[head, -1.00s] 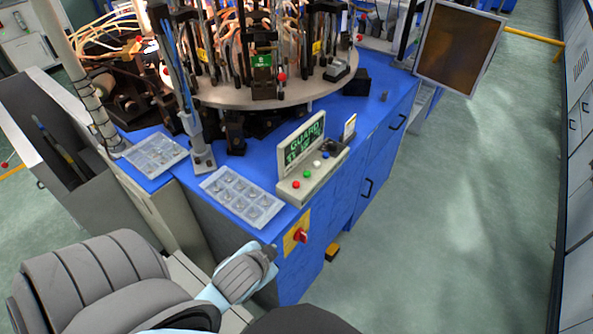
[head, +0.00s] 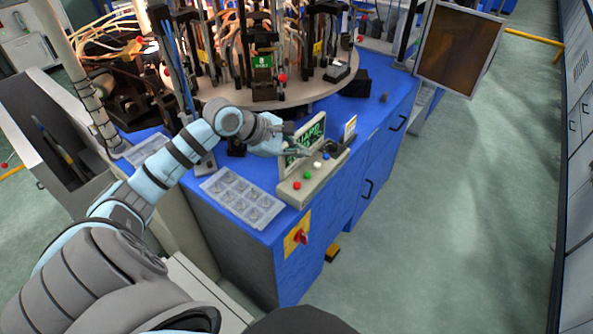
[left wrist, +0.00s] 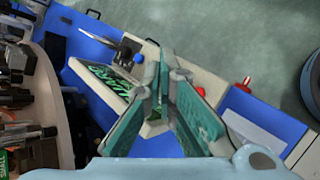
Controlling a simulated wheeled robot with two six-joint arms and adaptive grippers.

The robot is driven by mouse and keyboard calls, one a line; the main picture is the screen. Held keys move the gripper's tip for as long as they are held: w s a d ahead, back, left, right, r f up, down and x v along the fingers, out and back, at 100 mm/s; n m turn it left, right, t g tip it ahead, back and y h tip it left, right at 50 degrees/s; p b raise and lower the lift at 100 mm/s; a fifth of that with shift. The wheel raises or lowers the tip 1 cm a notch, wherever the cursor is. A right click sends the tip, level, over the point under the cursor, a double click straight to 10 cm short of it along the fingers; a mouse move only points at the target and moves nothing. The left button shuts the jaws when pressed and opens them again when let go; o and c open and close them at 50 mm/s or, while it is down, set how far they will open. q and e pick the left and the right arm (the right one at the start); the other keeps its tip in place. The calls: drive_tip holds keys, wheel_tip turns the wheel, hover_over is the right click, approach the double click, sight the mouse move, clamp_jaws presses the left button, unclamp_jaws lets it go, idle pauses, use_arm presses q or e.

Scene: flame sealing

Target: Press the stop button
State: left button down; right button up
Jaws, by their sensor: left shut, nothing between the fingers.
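The light grey control box (head: 300,193) sits at the front edge of the blue machine table. It carries a row of small buttons: red (head: 297,185), green (head: 307,175), white (head: 317,165) and blue (head: 326,155). No stop label is readable. My left gripper (head: 308,153) is shut and empty, above the far part of the box, in front of the green-lettered display (head: 317,132). Whether it touches anything is unclear. In the left wrist view the shut fingers (left wrist: 164,62) hide part of the box; the blue button (left wrist: 195,59) shows beside them. My right gripper is not in view.
A red rotary switch on a yellow plate (head: 290,243) is on the cabinet front. A clear compartment tray (head: 214,186) lies left of the box. The round machine table (head: 215,96) with upright tooling stands behind. Floor (head: 460,200) to the right is clear.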

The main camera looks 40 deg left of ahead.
use_arm(q)
drive_tip(key=shift+s, duration=0.1)
drive_tip(key=shift+f, duration=0.1)
drive_tip(key=b, duration=0.5)
hover_over(298, 186)
wheel_tip(298, 186, down, 8)
drive_tip(key=shift+r, duration=0.25)
drive_tip(key=shift+f+b, duration=0.5)
drive_tip(key=shift+f, duration=0.1)
drive_tip(key=shift+s, duration=0.1)
idle(0.5)
drive_tip(key=shift+f+b, duration=0.35)
drive_tip(key=shift+b, duration=0.2)
